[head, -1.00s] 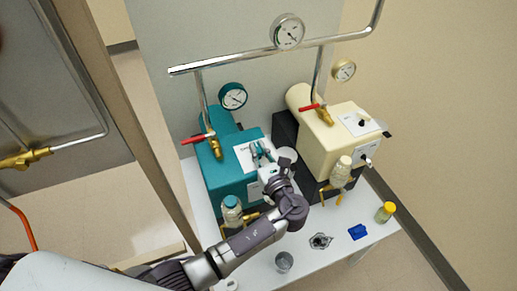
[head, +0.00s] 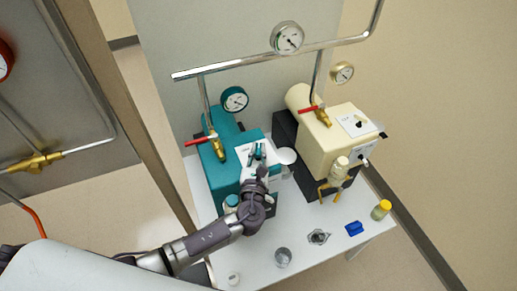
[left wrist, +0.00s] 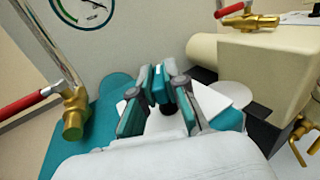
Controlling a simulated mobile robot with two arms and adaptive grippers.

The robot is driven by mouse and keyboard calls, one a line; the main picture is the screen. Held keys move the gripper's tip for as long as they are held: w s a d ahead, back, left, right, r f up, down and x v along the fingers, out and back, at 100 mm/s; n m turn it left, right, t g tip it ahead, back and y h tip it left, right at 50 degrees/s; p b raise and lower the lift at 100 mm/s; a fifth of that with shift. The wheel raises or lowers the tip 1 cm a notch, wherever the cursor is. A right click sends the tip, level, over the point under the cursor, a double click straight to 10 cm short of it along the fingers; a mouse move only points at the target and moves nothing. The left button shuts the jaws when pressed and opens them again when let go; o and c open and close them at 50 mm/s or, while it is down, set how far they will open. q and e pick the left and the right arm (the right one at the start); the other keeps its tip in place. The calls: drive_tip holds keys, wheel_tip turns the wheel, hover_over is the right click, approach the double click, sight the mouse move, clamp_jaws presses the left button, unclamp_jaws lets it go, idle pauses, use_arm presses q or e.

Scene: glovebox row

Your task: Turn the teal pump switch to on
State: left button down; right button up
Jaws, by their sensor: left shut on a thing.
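The teal pump (head: 222,168) stands at the left of the white bench, with a white switch plate (head: 244,150) on its top; it also shows in the left wrist view (left wrist: 72,155). My left gripper (head: 257,152) is over this plate. In the left wrist view the fingers of my left gripper (left wrist: 162,88) close around a small dark switch (left wrist: 168,107), mostly hidden between the finger pads. I cannot read the switch's position or the plate's marks. My right gripper is not in view.
A cream pump (head: 325,145) stands to the right. Red-handled brass valves (head: 213,145) and a steel pipe (head: 240,62) rise close to the gripper. A glass beaker (head: 283,257), a blue object (head: 354,229) and a yellow-capped jar (head: 381,210) sit at the bench's front.

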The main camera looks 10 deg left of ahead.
use_arm(q)
drive_tip(key=shift+r+m+h, duration=0.1)
drive_tip(key=shift+m+h, duration=0.3)
drive_tip(key=shift+h, duration=0.2)
drive_tip(key=c, duration=1.2)
unclamp_jaws()
drive_tip(key=shift+s, duration=0.25)
drive_tip(key=s, duration=1.1)
drive_tip(key=shift+s+d, duration=0.25)
drive_tip(key=shift+d, duration=0.05)
